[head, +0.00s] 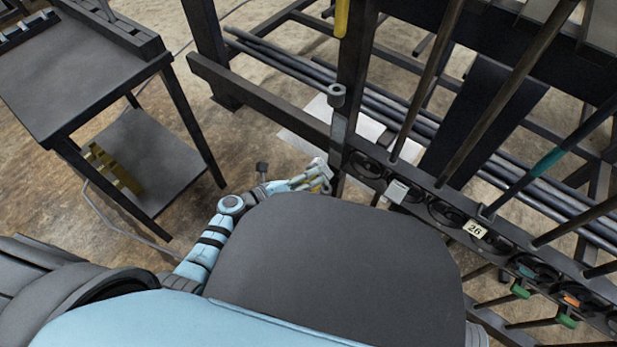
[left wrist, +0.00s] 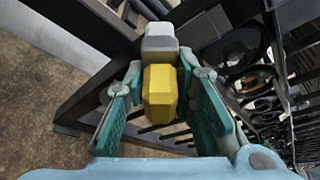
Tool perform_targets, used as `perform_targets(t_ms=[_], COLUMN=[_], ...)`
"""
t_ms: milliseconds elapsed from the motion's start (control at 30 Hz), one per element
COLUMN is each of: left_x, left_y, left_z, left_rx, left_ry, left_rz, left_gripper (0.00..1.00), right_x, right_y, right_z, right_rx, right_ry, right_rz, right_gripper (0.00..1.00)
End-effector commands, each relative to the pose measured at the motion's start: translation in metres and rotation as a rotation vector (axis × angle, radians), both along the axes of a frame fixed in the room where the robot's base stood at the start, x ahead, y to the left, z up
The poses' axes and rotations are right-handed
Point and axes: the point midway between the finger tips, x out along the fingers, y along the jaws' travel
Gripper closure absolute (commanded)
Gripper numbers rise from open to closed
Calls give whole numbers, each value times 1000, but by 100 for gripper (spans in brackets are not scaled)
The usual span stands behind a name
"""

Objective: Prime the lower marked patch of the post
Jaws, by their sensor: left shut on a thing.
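The dark post (head: 355,75) stands upright at the near end of the gate frame. A lighter grey patch (head: 339,130) shows on it below a round grey hinge collar (head: 336,95); I cannot tell whether this is the marked patch. My left gripper (head: 319,182) is low beside the post, on its left. In the left wrist view, it is shut on the yellow handle (left wrist: 160,92) of a tool with a pale grey head (left wrist: 160,42). The head points at dark steel bars; contact cannot be told. My right gripper is not in view.
A dark gate with scrolls and slanted bars (head: 425,85) runs to the right, with a "26" tag (head: 475,229). A pale sheet (head: 305,125) lies behind the post. A dark table (head: 75,85) stands at left. Bare floor (head: 235,130) lies between table and post.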

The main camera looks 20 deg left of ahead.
Motion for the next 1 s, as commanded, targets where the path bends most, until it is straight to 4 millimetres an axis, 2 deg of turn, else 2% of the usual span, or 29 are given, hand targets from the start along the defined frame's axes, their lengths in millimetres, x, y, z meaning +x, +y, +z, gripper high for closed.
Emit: perform_targets(t_ms=[600, 1000], left_x=[9, -7], left_y=[-6, -40], left_z=[1, 2], left_rx=[-1, -1], left_ry=[-1, 0], left_rz=[-1, 0], left_gripper=[98, 98], right_x=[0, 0], right_y=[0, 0], right_z=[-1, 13], right_rx=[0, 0], right_ry=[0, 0], right_rz=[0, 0], right_gripper=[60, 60])
